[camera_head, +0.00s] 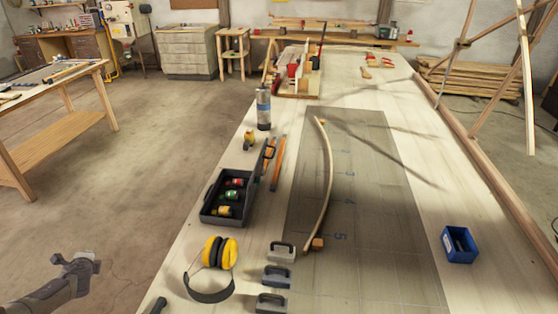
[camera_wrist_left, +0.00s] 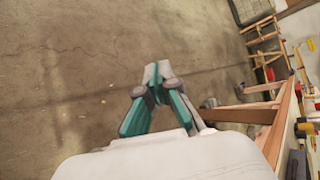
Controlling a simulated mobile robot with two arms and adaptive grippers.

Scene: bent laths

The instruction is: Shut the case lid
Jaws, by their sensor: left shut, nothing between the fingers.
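A black open case (camera_head: 206,210) lies on the left side of the long workbench, with several small red, green and yellow items inside. A dark upright strip (camera_head: 262,158) runs along its right side; I cannot tell whether this is the raised lid. My left gripper (camera_head: 84,260) is at the lower left of the head view, over the floor, apart from the bench and the case. In the left wrist view its fingertips (camera_wrist_left: 154,78) are together with nothing between them. The case is not clearly visible there. My right gripper is not in view.
Yellow earmuffs (camera_head: 219,252) lie in front of the case, beside several grey clamp-like blocks (camera_head: 281,252). Orange sticks (camera_head: 278,163) lie to its right and a bottle (camera_head: 263,108) stands behind. A bent lath (camera_head: 328,180) rests on the dark mat (camera_head: 370,220). A blue bin (camera_head: 459,244) is at right.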

